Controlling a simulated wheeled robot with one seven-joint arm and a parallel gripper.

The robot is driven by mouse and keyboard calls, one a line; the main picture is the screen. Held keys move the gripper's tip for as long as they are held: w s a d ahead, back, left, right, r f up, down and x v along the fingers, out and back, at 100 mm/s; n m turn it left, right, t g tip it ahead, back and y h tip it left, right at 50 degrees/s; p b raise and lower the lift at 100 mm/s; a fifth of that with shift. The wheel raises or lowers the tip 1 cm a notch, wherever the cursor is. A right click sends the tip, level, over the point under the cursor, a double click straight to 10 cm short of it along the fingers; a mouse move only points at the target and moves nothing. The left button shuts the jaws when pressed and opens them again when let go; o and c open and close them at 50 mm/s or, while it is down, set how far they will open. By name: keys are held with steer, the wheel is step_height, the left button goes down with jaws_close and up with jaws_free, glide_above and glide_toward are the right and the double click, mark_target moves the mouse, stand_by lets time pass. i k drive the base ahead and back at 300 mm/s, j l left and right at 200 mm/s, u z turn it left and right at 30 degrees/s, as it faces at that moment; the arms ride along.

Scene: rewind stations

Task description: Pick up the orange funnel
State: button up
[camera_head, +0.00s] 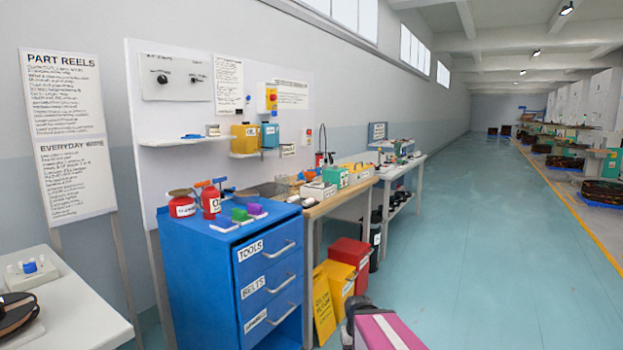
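More small orange and brown items stand on the wooden bench (330,203) behind, too small to name.
A red container (181,205) and coloured blocks (239,214) share the cabinet top. A white table (80,315) is at left. The aisle floor at right is clear.

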mark_target(310, 175)
steer(key=i+l+u, duration=0.2)
steer(key=i+l, duration=0.8)
steer(key=i, duration=0.1)
